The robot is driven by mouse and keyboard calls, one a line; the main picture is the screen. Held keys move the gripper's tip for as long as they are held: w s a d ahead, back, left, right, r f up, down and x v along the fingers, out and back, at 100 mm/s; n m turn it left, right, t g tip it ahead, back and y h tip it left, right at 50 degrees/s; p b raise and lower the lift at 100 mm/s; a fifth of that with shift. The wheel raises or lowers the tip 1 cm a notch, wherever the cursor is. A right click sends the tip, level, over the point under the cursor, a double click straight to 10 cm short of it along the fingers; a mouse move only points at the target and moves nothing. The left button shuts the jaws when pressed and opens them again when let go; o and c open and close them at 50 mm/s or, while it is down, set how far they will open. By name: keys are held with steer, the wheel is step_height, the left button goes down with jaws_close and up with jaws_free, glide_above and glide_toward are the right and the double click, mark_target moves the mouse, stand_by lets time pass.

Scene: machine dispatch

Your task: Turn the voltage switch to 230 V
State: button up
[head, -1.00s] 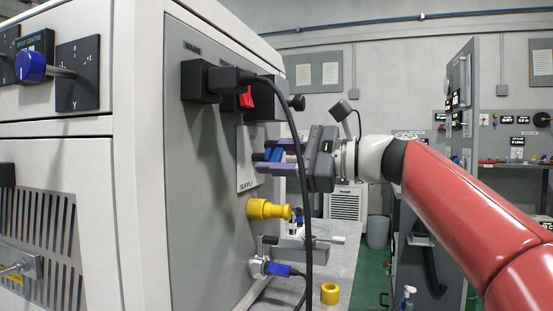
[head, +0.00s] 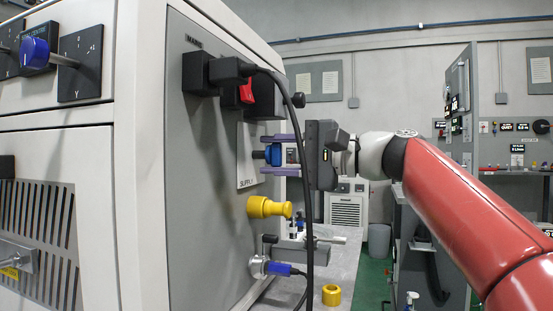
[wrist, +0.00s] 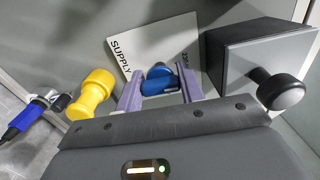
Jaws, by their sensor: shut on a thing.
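The voltage switch is a blue knob (head: 274,154) on the white SUPPLY plate (head: 247,172) of the grey side panel. In the head view, my gripper (head: 265,154) reaches in from the right, with one purple finger above the knob and one below it. In the wrist view, the blue knob (wrist: 158,82) sits between the two fingers of my gripper (wrist: 159,86), which is shut on it. The plate (wrist: 126,44) reads SUPPLY; its other lettering is partly hidden, and I cannot read the voltage setting.
A black plug with a hanging cable (head: 307,190) passes just in front of my gripper. A red switch (head: 247,92) is above, and a yellow knob (head: 267,207) is below. A dark box with a round black knob (wrist: 281,91) stands close on the right in the wrist view.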

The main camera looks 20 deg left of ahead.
steer(key=shift+n, duration=0.4)
steer(key=o, duration=1)
steer(key=d+b, duration=0.1)
steer(key=d, duration=0.6)
steer(key=shift+s+d, duration=0.3)
steer(key=shift+d, duration=0.1)
